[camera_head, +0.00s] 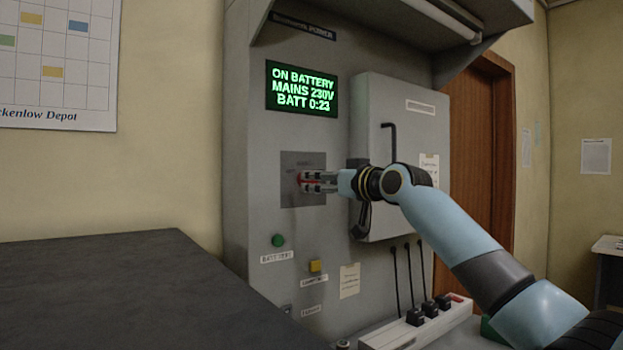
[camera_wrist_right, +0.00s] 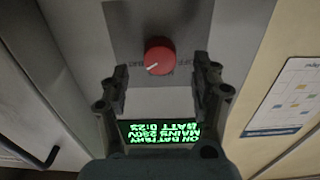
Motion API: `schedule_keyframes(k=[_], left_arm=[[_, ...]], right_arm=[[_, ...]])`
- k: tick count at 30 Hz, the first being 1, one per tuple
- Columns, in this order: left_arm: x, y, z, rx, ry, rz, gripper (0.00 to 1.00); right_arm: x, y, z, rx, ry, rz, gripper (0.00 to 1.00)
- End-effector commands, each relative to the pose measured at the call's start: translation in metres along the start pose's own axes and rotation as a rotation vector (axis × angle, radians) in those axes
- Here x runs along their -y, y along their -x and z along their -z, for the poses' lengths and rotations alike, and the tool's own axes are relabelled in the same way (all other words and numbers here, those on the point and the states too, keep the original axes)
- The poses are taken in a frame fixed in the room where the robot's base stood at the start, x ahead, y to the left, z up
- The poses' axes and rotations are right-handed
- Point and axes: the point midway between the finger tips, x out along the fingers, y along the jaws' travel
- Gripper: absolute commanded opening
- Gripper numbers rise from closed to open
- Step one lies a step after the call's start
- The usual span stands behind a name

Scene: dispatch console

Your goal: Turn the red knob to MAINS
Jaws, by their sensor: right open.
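The red knob (camera_head: 299,180) sits on a grey plate (camera_head: 290,160) on the console front, mostly hidden by my right gripper (camera_head: 310,182) in the head view. In the right wrist view, which shows the console upside down, the round red knob (camera_wrist_right: 160,55) is clear, with a white pointer line toward its lower left. The plate's lettering is too blurred to read surely. My right gripper (camera_wrist_right: 161,66) is open, its fingers on either side of the knob with gaps visible. The green display (camera_head: 301,88) reads ON BATTERY, MAINS 230V, BATT 0:23. My left gripper is not in view.
A raised grey cabinet door (camera_head: 400,110) with a black handle stands right of the knob. A green button (camera_head: 278,240) and a yellow button (camera_head: 315,266) lie below. A power strip (camera_head: 415,325) with black plugs is lower right. A dark worktop (camera_head: 120,300) fills the lower left.

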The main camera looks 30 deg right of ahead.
Motion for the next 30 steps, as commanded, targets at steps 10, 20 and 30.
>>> schedule_keyframes(k=[10, 20, 30], left_arm=[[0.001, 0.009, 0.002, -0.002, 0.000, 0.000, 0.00], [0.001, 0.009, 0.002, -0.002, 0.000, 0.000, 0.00], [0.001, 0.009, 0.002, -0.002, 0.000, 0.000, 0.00]], right_arm=[[0.000, -0.045, 0.000, 0.002, -0.001, 0.000, 0.64], [0.000, -0.047, -0.001, 0.001, 0.002, 0.000, 0.62], [0.000, -0.047, -0.001, 0.001, 0.002, 0.000, 0.17]])
